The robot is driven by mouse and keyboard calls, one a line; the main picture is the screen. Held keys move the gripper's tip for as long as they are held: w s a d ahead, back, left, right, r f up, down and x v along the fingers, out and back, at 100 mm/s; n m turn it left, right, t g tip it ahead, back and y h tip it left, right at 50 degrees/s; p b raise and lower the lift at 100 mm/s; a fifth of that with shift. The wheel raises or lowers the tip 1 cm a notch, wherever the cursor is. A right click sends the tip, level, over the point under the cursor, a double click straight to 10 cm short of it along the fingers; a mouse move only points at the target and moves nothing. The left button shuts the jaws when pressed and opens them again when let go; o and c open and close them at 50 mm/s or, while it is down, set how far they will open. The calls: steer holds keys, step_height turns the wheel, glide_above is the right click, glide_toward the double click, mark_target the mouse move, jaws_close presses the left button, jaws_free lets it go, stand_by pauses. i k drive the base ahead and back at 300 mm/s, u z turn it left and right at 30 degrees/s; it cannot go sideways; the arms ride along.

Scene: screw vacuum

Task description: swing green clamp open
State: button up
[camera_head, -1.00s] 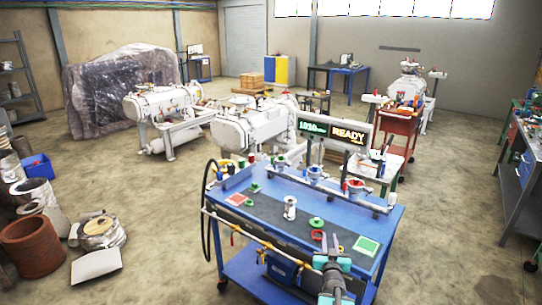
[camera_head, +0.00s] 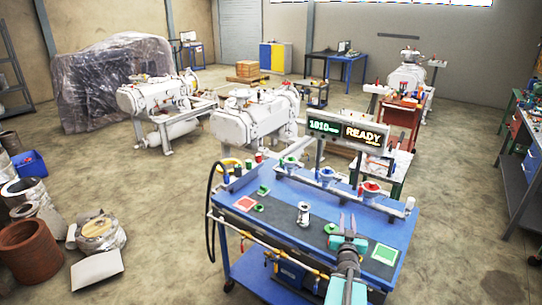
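A blue cart (camera_head: 285,228) with a dark top stands in front of me. Several green parts are on it: a small one (camera_head: 264,189) at the left, a round one (camera_head: 331,228) right of centre, and one on the back-rail fitting (camera_head: 290,163). Which of them is the green clamp, and whether it is open, is too small to tell. My gripper (camera_head: 347,223) is over the front right of the cart, just right of the round green part. Its two fingers point up in the picture, apart, with nothing visible between them.
A silver flanged piece (camera_head: 303,214) stands mid-cart. A red fitting (camera_head: 370,188) is on the back rail. A green-and-white square (camera_head: 384,254) lies at the right, a red one (camera_head: 245,203) at the left. A READY display (camera_head: 364,135) rises behind. A black hose (camera_head: 211,215) hangs at the left.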

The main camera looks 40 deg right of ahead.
mark_target(288, 164)
steer(key=i, duration=1.45)
steer(key=z, duration=0.05)
